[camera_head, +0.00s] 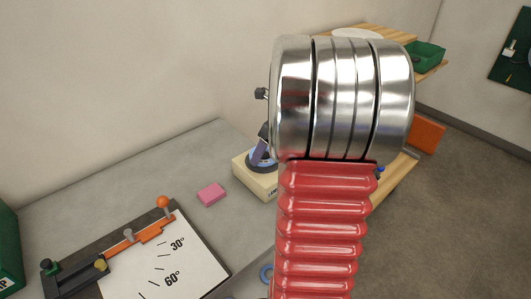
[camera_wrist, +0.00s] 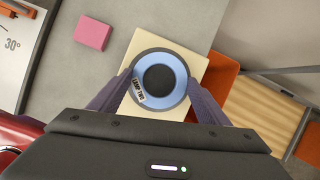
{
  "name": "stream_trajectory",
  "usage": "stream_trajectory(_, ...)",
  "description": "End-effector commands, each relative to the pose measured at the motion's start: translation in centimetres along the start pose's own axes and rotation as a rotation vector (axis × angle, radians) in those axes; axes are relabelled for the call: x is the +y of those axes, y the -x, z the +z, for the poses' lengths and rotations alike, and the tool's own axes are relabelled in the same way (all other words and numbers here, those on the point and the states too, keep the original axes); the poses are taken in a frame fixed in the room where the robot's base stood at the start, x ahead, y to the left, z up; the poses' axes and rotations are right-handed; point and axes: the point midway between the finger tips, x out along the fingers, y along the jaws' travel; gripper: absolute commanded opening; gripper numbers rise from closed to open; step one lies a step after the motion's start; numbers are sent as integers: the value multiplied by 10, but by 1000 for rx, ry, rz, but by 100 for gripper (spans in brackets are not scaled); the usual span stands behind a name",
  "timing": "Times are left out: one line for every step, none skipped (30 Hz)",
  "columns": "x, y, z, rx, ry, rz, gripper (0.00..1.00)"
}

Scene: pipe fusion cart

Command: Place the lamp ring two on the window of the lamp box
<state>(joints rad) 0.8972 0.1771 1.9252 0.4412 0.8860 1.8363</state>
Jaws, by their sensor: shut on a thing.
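The lamp ring two (camera_wrist: 143,102) is a blue ring with a dark outer rim and a white label. It sits between the two fingers of my gripper (camera_wrist: 160,92), which is shut on it. The lamp box (camera_wrist: 192,56) is cream and lies directly beneath the ring; a dark round area shows through the ring's hole. In the head view the ring (camera_head: 262,166) appears at the top of the lamp box (camera_head: 252,184), with my gripper (camera_head: 263,155) above it. My arm hides the box's right side. I cannot tell whether the ring touches the box.
A pink block (camera_head: 211,194) lies left of the box on the grey table. An angle board (camera_head: 165,262) with an orange bar is at front left. Another blue ring (camera_head: 266,272) lies near my arm. An orange bin (camera_head: 427,134) and green tray (camera_head: 426,56) are right.

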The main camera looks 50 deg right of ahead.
Motion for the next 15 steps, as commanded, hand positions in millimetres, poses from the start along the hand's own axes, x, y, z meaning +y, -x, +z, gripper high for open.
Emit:
stream_trajectory(0, -7, -3, 1, -3, 2, 48)
stream_trajectory(0, -9, -4, 1, -3, 2, 48)
stream_trajectory(0, -12, -5, 1, -3, 2, 48)
stream_trajectory(0, -13, -6, 0, -2, 1, 48)
stream_trajectory(0, -13, -6, 0, -2, 0, 48)
stream_trajectory(0, -13, -6, 0, -2, 0, 48)
stream_trajectory(0, -13, -6, -1, -1, 0, 48)
stream_trajectory(0, -13, -6, -1, -2, 0, 48)
stream_trajectory(0, -13, -6, -1, -2, -1, 48)
stream_trajectory(0, -13, -6, 0, -2, -1, 48)
stream_trajectory(0, -13, -6, 0, -2, -1, 48)
stream_trajectory(0, -13, -6, 0, -2, -1, 48)
stream_trajectory(0, -13, -6, 0, -2, 0, 48)
stream_trajectory(0, -14, -6, 0, -2, 0, 48)
stream_trajectory(0, -15, -7, 0, -2, -1, 48)
